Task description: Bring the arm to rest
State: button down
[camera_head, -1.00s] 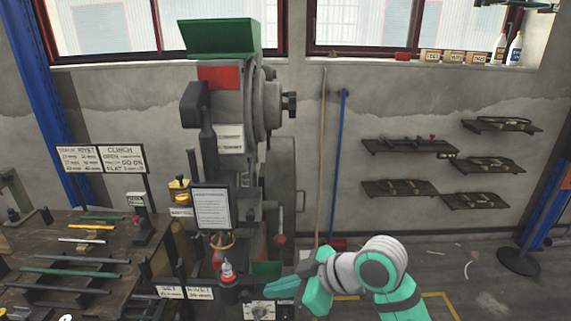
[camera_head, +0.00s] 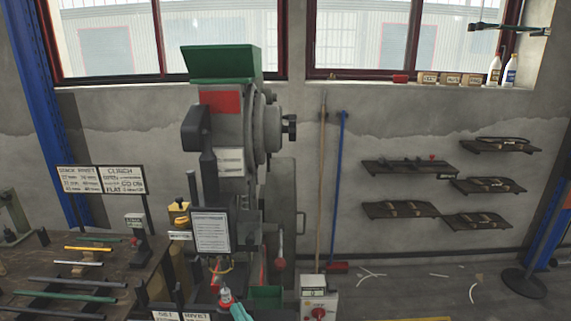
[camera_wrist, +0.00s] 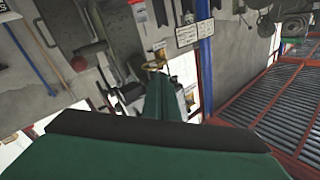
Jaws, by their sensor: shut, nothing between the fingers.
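Only a teal piece of my gripper (camera_head: 240,312) shows at the bottom edge of the head view, in front of the rivet press's base. The rest of my arm is out of that view. In the wrist view my gripper's green fingers (camera_wrist: 157,85) lie together, shut and empty, beyond a black-edged green body. The rivet press (camera_head: 228,130) stands upright with a green hopper on top. A small red-and-white part (camera_head: 226,295) stands on the press's lower front, close to the teal piece.
A workbench (camera_head: 110,275) with rods is at the left. A control box (camera_head: 318,304) with a red knob stands right of the press. Shelves (camera_head: 403,209) hang on the right wall. Roller racks (camera_wrist: 275,100) show in the wrist view.

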jog(key=s+d+f+m+h, duration=0.25)
jog(key=s+f+h, duration=0.25)
jog(key=s+f, duration=0.35)
jog(key=s+d+f+m+h, duration=0.2)
jog(key=s+f+m+h, duration=0.2)
jog(key=s+f, duration=0.45)
jog(key=s+d+n, duration=0.2)
jog(key=s+d, duration=0.1)
jog(key=s, duration=0.7)
jog(key=s+d+n+h, duration=0.1)
jog(key=s+d+n, duration=0.1)
jog(key=s, duration=0.9)
jog(key=shift+s+d, duration=0.3)
jog(key=shift+d, duration=0.3)
jog(key=shift+r, duration=0.1)
